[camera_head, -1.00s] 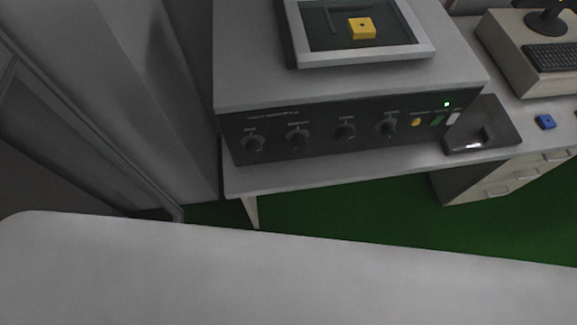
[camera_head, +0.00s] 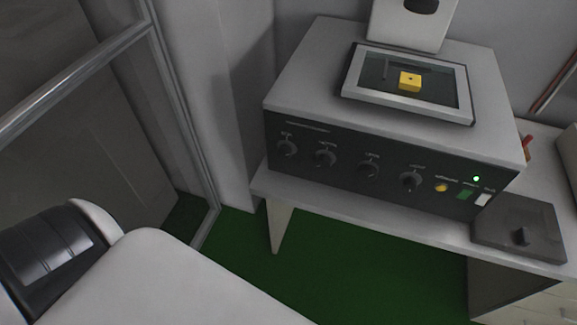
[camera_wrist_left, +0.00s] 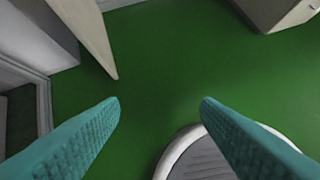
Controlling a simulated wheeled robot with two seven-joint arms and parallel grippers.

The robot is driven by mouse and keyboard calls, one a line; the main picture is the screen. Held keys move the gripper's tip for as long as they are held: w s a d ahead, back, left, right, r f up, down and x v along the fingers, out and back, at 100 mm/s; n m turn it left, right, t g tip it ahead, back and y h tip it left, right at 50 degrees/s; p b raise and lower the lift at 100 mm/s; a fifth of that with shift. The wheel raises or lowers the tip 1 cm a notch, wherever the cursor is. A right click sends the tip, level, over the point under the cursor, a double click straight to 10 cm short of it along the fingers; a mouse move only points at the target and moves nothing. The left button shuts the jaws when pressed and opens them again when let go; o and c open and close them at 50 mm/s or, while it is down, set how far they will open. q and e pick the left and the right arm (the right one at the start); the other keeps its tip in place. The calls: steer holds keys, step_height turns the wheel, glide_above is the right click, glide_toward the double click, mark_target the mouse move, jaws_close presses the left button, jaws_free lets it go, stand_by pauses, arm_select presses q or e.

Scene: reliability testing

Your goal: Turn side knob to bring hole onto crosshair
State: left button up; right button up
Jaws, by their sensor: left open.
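A grey machine (camera_head: 400,70) with a dark front panel stands on the table. Several black knobs run along the panel, from the far left knob (camera_head: 287,147) to the right one (camera_head: 410,181). A framed glass window (camera_head: 456,92) on its top shows a yellow block (camera_head: 410,81) with a small dark hole. A crosshair is too small to make out, and I cannot tell which knob is the side knob. My left gripper (camera_wrist_left: 160,102) is open and empty in the left wrist view, its teal fingers apart above the green floor. My right gripper is out of view.
The white table (camera_head: 262,181) has a clear front strip. A grey plate (camera_head: 545,225) with a small black lever lies right of the machine. A metal-framed panel (camera_head: 187,110) stands at the left. Green floor (camera_head: 345,265) is open in front; a table leg (camera_wrist_left: 88,35) shows in the wrist view.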

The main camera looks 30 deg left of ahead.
arm_select(q)
steer(key=w+r+t+b, duration=0.1)
steer(key=w+r+t, duration=0.2)
steer(key=w+r, duration=0.45)
steer(key=n+t+y+b, duration=0.3)
steer(key=t+y, duration=0.2)
steer(key=t, duration=0.3)
glide_toward(283, 155)
steer(key=p+x, duration=0.1)
steer(key=x, duration=0.8)
steer(key=shift+w, duration=0.3)
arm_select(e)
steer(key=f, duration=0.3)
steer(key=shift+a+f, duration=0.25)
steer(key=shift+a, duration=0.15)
arm_select(q)
steer(key=shift+c, duration=1)
steer(key=c, duration=0.8)
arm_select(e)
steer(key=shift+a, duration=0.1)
